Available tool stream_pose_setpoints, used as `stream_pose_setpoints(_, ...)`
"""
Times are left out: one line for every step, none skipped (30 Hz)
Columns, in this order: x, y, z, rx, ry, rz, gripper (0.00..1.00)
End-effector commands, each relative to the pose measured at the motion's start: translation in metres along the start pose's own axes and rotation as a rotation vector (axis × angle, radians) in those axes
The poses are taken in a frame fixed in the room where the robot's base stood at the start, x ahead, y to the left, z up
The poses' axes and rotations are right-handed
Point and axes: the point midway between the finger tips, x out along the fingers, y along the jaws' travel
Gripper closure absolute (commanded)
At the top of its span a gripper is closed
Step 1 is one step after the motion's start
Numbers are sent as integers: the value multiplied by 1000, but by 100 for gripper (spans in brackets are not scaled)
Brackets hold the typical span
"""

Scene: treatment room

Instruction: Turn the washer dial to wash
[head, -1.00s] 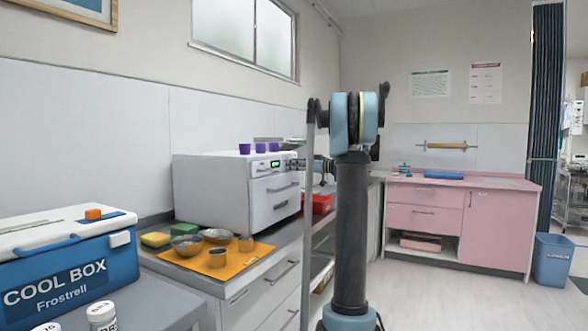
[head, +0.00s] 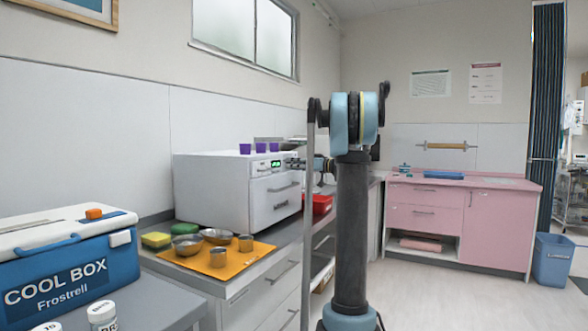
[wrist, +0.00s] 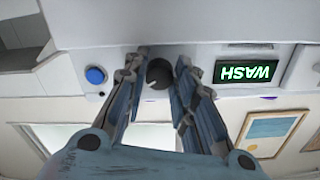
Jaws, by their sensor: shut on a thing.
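The washer (head: 215,190) is a white box on the left counter, with a small green display (head: 276,163) on its front. In the wrist view, which is upside down, the display (wrist: 246,71) reads "WASH" in green. The dark round dial (wrist: 159,73) sits between my gripper's fingers. My gripper (wrist: 160,82) is shut on the dial, one finger on each side. In the head view my gripper (head: 297,163) is at the upper front of the washer, small and partly blended with it; the dial cannot be made out there.
A blue button (wrist: 95,75) is beside the dial. Purple cups (head: 260,148) stand on the washer. An orange mat (head: 222,258) with metal bowls and cups lies in front. A red bin (head: 320,204) is behind my arm. A cool box (head: 70,270) stands at left.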

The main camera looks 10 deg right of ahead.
Motion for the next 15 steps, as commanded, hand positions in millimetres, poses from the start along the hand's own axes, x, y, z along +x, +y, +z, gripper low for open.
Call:
stream_pose_setpoints(0,2,-1,0,2,5,99)
stream_pose_setpoints(0,2,-1,0,2,5,99)
stream_pose_setpoints(0,2,-1,0,2,5,99)
stream_pose_setpoints(-1,2,-1,-1,2,5,99)
stream_pose_setpoints(-1,2,-1,-1,3,5,68)
stream_pose_setpoints(-1,2,-1,-1,3,5,59)
stream_pose_setpoints(-1,2,-1,-1,2,5,55)
stream_pose_setpoints(0,2,-1,-1,2,4,55)
stream_pose_setpoints(0,2,-1,-1,2,4,55)
stream_pose_setpoints(0,2,-1,-1,2,4,55)
stream_pose_setpoints(0,2,-1,-1,2,3,55)
stream_pose_setpoints(0,1,-1,-2,2,3,55)
stream_pose_setpoints(0,1,-1,-2,2,3,55)
stream_pose_setpoints(0,1,-1,-2,1,3,55)
stream_pose_setpoints(0,1,-1,-2,1,2,55)
